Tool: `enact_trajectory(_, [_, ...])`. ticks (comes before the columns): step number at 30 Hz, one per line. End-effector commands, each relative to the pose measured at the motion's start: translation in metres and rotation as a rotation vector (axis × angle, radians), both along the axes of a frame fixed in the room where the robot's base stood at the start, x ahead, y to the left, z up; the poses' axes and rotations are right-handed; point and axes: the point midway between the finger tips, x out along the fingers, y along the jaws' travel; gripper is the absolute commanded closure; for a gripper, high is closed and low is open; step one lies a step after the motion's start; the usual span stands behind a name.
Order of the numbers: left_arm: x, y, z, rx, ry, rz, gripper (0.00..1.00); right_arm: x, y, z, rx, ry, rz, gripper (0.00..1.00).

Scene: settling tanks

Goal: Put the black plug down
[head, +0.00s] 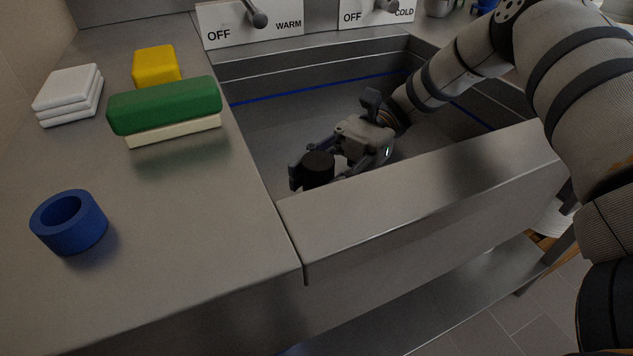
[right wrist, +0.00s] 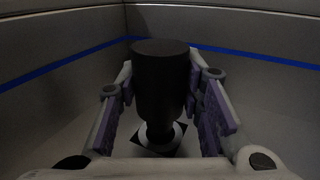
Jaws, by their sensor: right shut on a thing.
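The black plug (head: 318,168) is a dark cylinder held in my right gripper (head: 312,172), inside the metal sink basin (head: 290,130). In the right wrist view, the plug (right wrist: 161,85) stands upright between the two purple-padded fingers of the right gripper (right wrist: 162,95). Its narrower lower part shows above a pale ring (right wrist: 172,138) with a dark patch under it. I cannot tell whether the plug touches the basin floor. My left gripper is not in view.
On the metal counter (head: 170,220) left of the basin are a blue ring (head: 70,235), a green and cream sponge (head: 165,105), a yellow block (head: 155,66) and stacked white pads (head: 68,95). WARM (head: 250,22) and COLD (head: 376,12) lever panels stand behind. The basin's front wall (head: 420,190) is a raised edge.

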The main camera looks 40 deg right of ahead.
Motion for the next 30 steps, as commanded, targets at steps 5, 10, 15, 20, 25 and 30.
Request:
enact_trajectory(5, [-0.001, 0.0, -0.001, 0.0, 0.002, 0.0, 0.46, 0.0, 0.0, -0.005, 0.0, -0.002, 0.001, 0.94])
enact_trajectory(10, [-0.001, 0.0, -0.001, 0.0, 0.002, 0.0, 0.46, 0.0, 0.0, -0.006, 0.0, -0.001, 0.001, 0.52])
enact_trajectory(15, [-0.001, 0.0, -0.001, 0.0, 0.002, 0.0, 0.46, 0.0, 0.0, -0.006, 0.0, -0.001, 0.001, 0.46])
enact_trajectory(20, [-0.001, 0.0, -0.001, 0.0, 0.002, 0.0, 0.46, 0.0, -0.001, -0.005, 0.0, -0.001, 0.0, 0.46])
enact_trajectory(25, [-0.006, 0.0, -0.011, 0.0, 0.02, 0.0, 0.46, 0.007, -0.03, -0.01, -0.002, 0.001, -0.002, 0.46])
enact_trajectory(30, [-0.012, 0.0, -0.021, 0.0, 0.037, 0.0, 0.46, 0.014, -0.061, -0.01, -0.001, 0.002, -0.001, 0.46])
